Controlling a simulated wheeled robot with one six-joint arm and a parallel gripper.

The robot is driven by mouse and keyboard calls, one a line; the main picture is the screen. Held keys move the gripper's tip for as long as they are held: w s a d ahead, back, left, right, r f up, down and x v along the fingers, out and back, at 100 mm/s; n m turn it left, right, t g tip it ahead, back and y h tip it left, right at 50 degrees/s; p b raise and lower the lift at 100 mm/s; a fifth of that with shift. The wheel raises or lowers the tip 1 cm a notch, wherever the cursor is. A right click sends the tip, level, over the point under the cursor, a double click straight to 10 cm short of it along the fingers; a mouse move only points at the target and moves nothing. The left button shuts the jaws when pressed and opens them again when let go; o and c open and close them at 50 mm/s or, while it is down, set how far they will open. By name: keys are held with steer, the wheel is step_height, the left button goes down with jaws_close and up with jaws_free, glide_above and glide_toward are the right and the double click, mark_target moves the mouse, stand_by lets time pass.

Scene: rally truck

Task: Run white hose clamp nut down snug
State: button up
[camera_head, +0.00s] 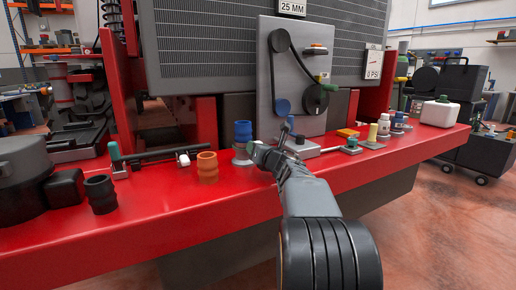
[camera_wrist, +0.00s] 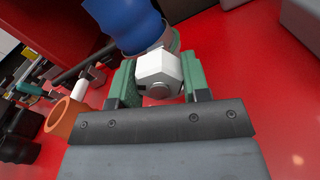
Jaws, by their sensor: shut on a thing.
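The white hose clamp nut (camera_wrist: 160,72) sits between the green fingers of my gripper (camera_wrist: 158,86) in the wrist view. The fingers are shut on its sides. The nut is at the near side of a grey clamp band around the base of a blue hose (camera_wrist: 128,22). In the head view the blue hose (camera_head: 243,131) stands on the red bench, and my gripper (camera_head: 256,152) is at its lower right.
An orange hose (camera_head: 207,168) and a black hose (camera_head: 100,194) stand to the left on the red bench (camera_head: 160,225). A grey panel with pulleys (camera_head: 292,80) rises behind. Several small bottles stand at right.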

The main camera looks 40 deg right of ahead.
steer(key=m+p, duration=0.2)
steer(key=m, duration=0.4)
steer(key=shift+r+m, duration=0.15)
steer(key=shift+m, duration=0.15)
steer(key=shift+m+p, duration=1.2)
steer(key=shift+m, duration=1.1)
steer(key=o, duration=0.9)
steer(key=shift+o, duration=0.2)
steer(key=shift+s+a, duration=0.1)
steer(key=s+a+p, duration=0.1)
steer(key=s, duration=1.2)
steer(key=shift+s+a+p, duration=0.3)
steer(key=shift+a+p, duration=0.05)
steer(key=shift+a, duration=0.05)
